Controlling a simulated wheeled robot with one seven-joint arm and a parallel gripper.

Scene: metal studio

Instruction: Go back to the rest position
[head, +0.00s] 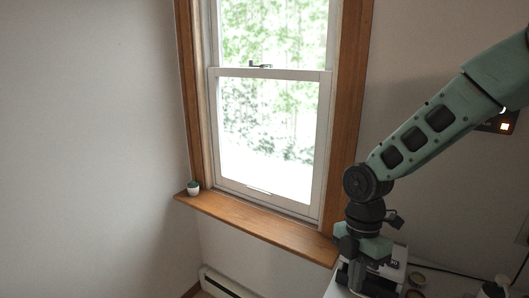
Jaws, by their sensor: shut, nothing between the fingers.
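My gripper (365,284) is at the lower right of the head view, at the end of my green and black arm. It points down over a pale surface (455,286) in the lower right corner. It is shut with nothing held. Its fingertips are small and dark near the bottom edge, so their exact distance from the surface cannot be told.
A white boxy object (395,266) stands close behind my gripper, with small round items and a dark cable to its right. A wooden sill (250,222) under the window holds a small potted plant (193,188). A heater (222,284) runs along the wall below.

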